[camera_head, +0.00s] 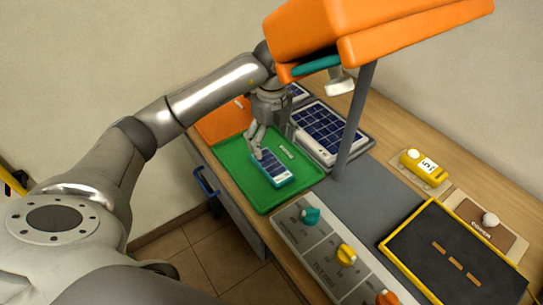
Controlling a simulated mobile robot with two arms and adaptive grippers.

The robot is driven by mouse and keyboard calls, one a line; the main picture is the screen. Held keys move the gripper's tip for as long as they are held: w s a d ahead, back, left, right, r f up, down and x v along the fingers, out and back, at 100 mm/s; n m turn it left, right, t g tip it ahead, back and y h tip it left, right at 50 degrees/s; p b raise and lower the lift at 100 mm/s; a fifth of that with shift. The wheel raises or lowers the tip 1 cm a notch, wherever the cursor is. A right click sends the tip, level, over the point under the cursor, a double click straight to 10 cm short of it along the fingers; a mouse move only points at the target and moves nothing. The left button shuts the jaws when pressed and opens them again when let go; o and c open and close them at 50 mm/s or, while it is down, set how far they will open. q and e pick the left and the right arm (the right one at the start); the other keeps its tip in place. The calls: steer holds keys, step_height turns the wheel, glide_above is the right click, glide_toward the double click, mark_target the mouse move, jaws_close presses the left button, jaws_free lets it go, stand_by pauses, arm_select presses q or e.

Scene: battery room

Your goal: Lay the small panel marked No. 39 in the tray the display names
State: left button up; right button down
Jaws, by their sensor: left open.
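A small panel (271,168) with blue cells and a pale edge lies in the green tray (237,167). Its number is too small to read. My left gripper (268,146) is open, just above the far end of the panel, with one finger close to it; I cannot tell whether they touch. An orange tray (222,122) lies behind the green one, partly hidden by my arm. A dark board with a yellow frame (455,252) shows short orange dashes and no readable tray name. My right gripper is out of view.
Larger blue panels (328,131) lie beside the green tray. A grey post (355,122) carries an orange hood (370,35) above. A knob panel (325,250), a yellow meter (424,164) and a brown plate with a white knob (486,226) occupy the right side.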

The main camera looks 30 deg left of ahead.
arm_select(q)
step_height(320, 180, up, 4)
steer(key=shift+f, duration=0.2)
steer(key=shift+f, duration=0.1)
stand_by(0.4)
